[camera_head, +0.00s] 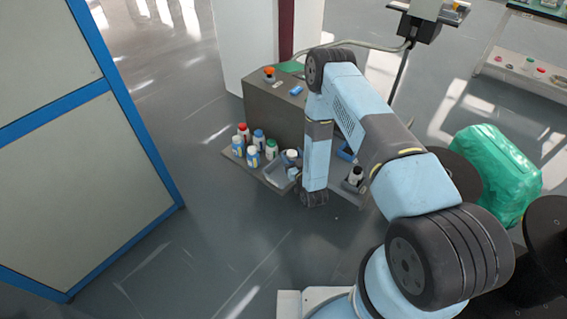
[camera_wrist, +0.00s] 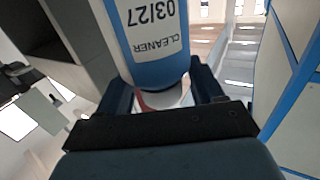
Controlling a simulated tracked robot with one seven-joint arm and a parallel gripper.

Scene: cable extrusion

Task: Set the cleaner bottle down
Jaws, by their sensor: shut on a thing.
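The cleaner bottle (camera_wrist: 158,55) is blue with a white label reading "CLEANER 03/27", upside down in the wrist view. It stands between the two dark fingers of my gripper (camera_wrist: 163,92), which is shut on it. The bottle's far end runs out of the top of that view. In the head view my arm reaches down beside a grey cabinet with a low shelf (camera_head: 272,180). The wrist hides most of my gripper there, and I cannot clearly make out the held bottle or whether it touches the shelf.
The grey cabinet (camera_head: 272,108) rises behind. A blue-framed panel (camera_head: 85,190) fills the left; open floor lies in front.

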